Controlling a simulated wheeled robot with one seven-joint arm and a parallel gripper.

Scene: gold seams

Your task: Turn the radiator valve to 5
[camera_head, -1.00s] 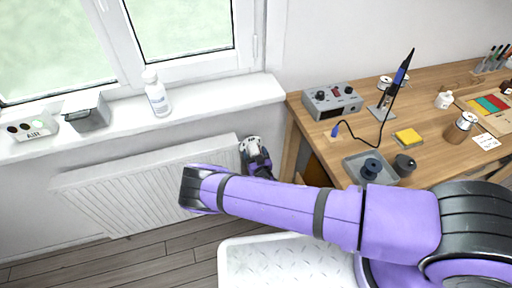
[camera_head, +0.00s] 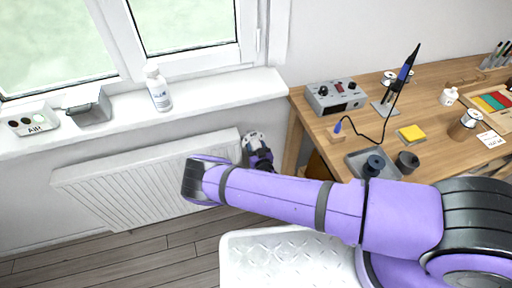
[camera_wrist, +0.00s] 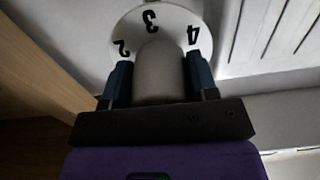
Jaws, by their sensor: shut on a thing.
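The radiator valve (camera_head: 252,136) is a whitish knob at the upper right end of the white radiator (camera_head: 130,185), partly hidden by my gripper in the head view. In the wrist view its grey knob (camera_wrist: 158,75) stands in front of a round white dial (camera_wrist: 133,27) with black 2, 3 and 4 showing. The 3 is about in line with the middle of the knob. The 5 is not visible. My gripper (camera_wrist: 159,80) is shut on the knob, one dark blue finger on each side.
A wooden workbench (camera_head: 440,100) with a soldering station (camera_head: 335,96) stands to the right. The windowsill (camera_head: 215,92) above the radiator holds a white bottle (camera_head: 158,88), a grey box (camera_head: 90,107) and an air monitor (camera_head: 30,120).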

